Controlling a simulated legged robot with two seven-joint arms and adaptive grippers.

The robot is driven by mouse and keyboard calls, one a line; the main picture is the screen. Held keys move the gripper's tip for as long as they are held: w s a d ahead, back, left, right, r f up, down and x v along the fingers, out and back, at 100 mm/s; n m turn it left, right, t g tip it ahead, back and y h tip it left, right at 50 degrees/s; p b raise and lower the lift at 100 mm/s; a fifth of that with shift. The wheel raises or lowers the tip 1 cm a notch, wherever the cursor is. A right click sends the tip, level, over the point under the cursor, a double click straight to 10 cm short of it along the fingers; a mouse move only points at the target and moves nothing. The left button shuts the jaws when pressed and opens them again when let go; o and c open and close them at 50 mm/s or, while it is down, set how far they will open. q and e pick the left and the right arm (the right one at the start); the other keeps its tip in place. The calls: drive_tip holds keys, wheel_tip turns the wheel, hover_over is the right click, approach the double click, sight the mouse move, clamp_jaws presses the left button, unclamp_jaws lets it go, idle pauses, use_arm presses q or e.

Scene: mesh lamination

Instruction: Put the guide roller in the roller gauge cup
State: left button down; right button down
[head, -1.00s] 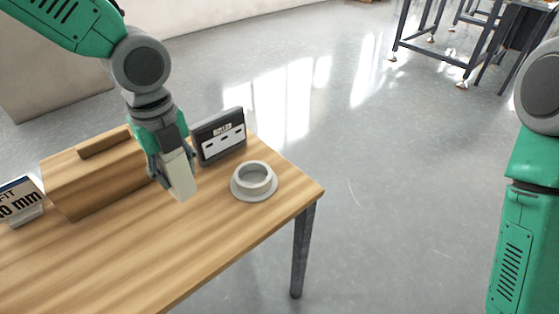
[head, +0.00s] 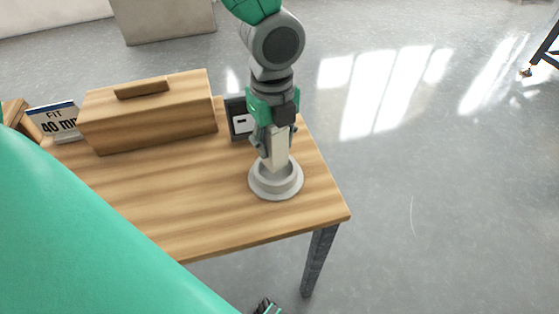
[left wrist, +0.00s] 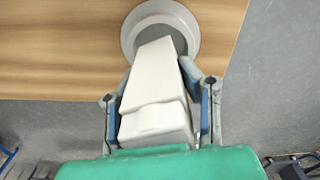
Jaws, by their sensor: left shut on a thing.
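The guide roller is a pale, off-white long piece (head: 277,150), held upright in the head view. My left gripper (head: 277,148) is shut on it from above. The roller gauge cup (head: 276,187) is a grey round cup with a wide flange, standing on the table near its right end. The roller's lower end is at the cup's opening, and its tip is hidden by the cup's near rim. In the left wrist view the roller (left wrist: 155,85) lies between both fingers and reaches over the cup (left wrist: 130,32). How deep it sits cannot be told. My right gripper does not show clearly.
A wooden box (head: 150,120) with a handle stands at the back left of the table (head: 180,205). A sign reading "FIT 40 mm" (head: 58,122) is left of it. A dark panel (head: 238,120) stands behind my left gripper. The table front is clear.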

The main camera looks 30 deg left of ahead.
sight(275, 158)
use_arm(q)
drive_tip(key=shift+a+f, duration=0.2)
drive_tip(key=shift+f, duration=0.55)
drive_tip(key=shift+d+f+b, duration=0.2)
drive_tip(key=shift+f+b, duration=0.5)
drive_tip(key=shift+f, duration=0.5)
drive_tip(key=shift+d+f, duration=0.15)
drive_tip(key=shift+d, duration=0.25)
drive_tip(key=c, duration=1.4)
unclamp_jaws()
drive_tip(key=shift+a, duration=0.2)
drive_tip(key=o, duration=0.3)
drive_tip(key=shift+a, duration=0.15)
drive_tip(key=shift+a+f, duration=0.1)
drive_tip(key=shift+a, duration=0.05)
